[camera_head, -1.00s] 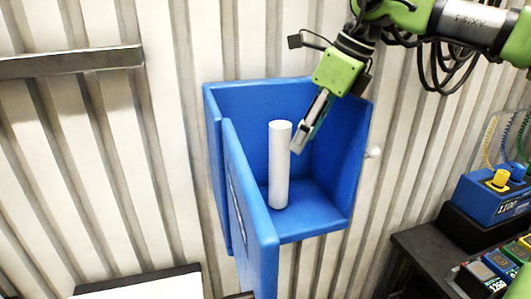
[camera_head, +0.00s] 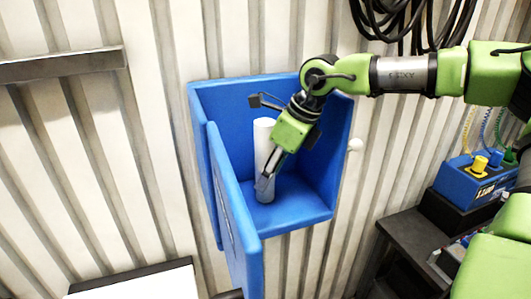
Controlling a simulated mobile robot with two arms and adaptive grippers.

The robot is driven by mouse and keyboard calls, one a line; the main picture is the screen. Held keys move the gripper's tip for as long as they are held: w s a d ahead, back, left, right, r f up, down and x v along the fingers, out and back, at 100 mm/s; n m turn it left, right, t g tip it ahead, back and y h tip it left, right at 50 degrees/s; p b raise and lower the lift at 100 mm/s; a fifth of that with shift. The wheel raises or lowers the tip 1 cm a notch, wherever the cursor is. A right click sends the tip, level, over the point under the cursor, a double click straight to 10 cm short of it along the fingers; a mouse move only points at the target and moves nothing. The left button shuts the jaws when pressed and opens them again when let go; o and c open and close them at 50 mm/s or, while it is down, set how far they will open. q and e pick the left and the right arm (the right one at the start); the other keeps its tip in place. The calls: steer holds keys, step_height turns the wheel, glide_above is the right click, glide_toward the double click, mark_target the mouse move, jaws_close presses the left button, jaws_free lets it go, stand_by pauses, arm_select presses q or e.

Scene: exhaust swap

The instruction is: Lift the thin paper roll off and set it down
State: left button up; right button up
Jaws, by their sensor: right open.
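The thin paper roll (camera_head: 264,135) is a white cylinder standing upright inside the blue wall holder (camera_head: 222,95). My right gripper (camera_head: 265,182) reaches down into the holder from the upper right. Its fingers point down at the lower half of the roll and overlap it in the picture. The gripper is open. Whether the fingers touch the roll or straddle it, I cannot tell. The lower right side of the roll is partly hidden by the fingers. My left gripper is not in view.
The holder's front panel (camera_head: 232,205) stands at its left front. A blue box with a yellow plug (camera_head: 478,165) sits at the right. A grey rail (camera_head: 60,65) crosses the ribbed wall at upper left.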

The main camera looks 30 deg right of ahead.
steer(key=shift+x, duration=0.85)
steer(key=shift+w+r, duration=0.1)
steer(key=shift+f+b, duration=0.25)
steer(key=shift+b, duration=0.25)
jaws_close()
